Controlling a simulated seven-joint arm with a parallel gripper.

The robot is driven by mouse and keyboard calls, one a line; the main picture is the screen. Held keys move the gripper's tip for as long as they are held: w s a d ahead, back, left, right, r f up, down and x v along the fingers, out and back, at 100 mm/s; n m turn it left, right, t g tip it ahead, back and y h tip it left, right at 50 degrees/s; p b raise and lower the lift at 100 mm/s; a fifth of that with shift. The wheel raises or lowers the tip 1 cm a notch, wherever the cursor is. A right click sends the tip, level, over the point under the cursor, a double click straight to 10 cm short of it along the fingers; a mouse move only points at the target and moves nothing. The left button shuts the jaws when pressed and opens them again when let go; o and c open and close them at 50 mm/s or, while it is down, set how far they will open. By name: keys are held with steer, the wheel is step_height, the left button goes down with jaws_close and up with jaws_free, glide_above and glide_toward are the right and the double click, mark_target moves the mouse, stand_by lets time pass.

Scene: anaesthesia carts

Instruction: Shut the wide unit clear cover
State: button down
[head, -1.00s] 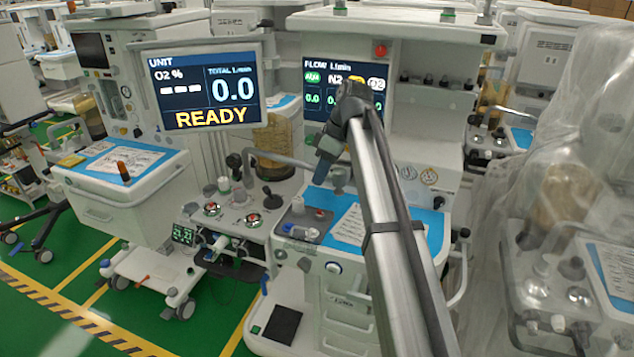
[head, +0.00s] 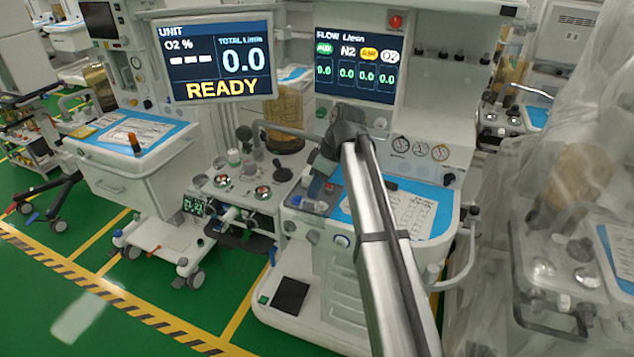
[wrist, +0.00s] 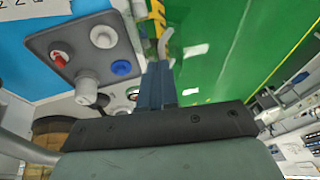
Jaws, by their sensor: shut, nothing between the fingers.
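The wide unit (head: 440,120) is the white cart with the flow screen, in the middle and right of the head view. A grey panel (head: 305,207) with small knobs sits at the left end of its blue worktop. The panel also shows in the wrist view (wrist: 84,42), with red, white and blue knobs. I cannot make out a clear cover on it for certain. My gripper (head: 317,188) is shut and empty, pointing down close to the panel. In the wrist view its dark blue fingers (wrist: 157,82) are together beside the panel's edge. Contact cannot be told.
A cart with a READY screen (head: 215,60) stands to the left, with a knob unit (head: 240,185) between. Carts under clear plastic sheeting (head: 560,190) crowd the right. Papers (head: 405,212) lie on the worktop. Green floor (head: 60,300) is free at the lower left.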

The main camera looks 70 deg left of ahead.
stand_by(0.3)
steer(key=shift+s+d, duration=0.25)
steer(key=shift+d, duration=0.05)
steer(key=shift+t+y, duration=0.3)
steer(key=shift+y, duration=0.1)
steer(key=shift+s+d+t+y, duration=0.45)
steer(key=shift+t+y, duration=0.15)
steer(key=shift+t, duration=0.1)
